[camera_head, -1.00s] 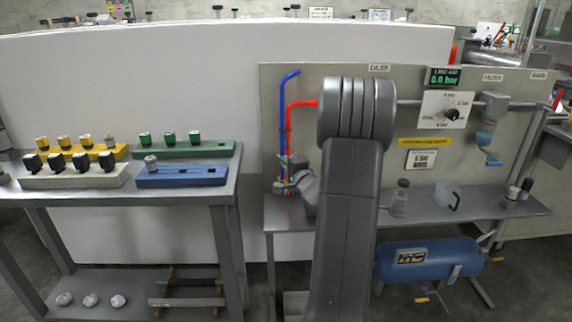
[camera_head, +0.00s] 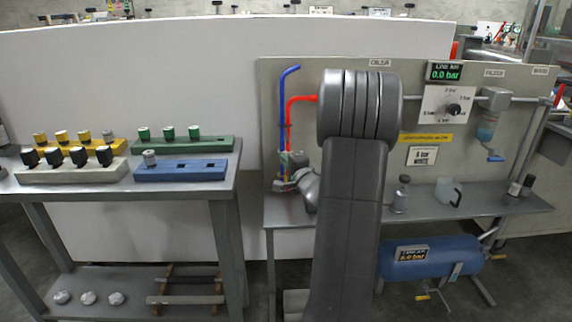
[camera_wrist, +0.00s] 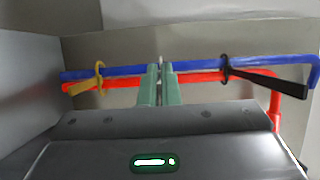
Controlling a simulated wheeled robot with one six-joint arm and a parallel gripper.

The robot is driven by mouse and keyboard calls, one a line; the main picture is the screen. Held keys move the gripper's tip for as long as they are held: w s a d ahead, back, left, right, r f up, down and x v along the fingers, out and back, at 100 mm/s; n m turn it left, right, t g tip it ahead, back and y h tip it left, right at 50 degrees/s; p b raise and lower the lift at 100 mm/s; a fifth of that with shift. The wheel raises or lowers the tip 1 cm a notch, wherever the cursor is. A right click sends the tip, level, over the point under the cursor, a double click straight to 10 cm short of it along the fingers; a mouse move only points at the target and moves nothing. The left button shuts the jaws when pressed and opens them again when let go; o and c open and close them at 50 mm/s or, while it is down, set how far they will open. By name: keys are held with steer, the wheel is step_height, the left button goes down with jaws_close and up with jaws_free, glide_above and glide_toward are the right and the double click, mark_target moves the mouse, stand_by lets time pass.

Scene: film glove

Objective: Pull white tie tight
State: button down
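A blue pipe (camera_wrist: 130,73) and a red pipe (camera_wrist: 130,83) run side by side across the wrist view. A yellow tie (camera_wrist: 99,78) loops around them at left, and a black tie (camera_wrist: 226,69) with a thick tail at right. My gripper (camera_wrist: 161,70), with green fingers, is between these two ties, in front of the pipes. The fingers are nearly together on a thin pale strip, apparently the white tie (camera_wrist: 161,60); its loop is hidden. In the head view, the blue pipe (camera_head: 283,110) and red pipe (camera_head: 289,115) rise along the panel, and my arm partly hides the gripper.
A panel (camera_head: 410,180) with a gauge dial (camera_head: 453,109) stands behind a bench holding a bottle (camera_head: 401,195) and a jug (camera_head: 448,192). A blue tank (camera_head: 430,258) is below. A side table at left carries coloured racks, including a blue one (camera_head: 180,172).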

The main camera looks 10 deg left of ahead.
steer(key=s+b, duration=0.1)
steer(key=s+d+b, duration=0.1)
steer(key=s, duration=0.1)
steer(key=shift+s+b, duration=0.3)
steer(key=c, duration=1.6)
jaws_free()
steer(key=shift+c, duration=0.2)
steer(key=shift+s+d, duration=0.1)
steer(key=p+v, duration=0.1)
steer(key=v, duration=1.2)
steer(key=shift+s, duration=0.3)
steer(key=shift+d, duration=0.1)
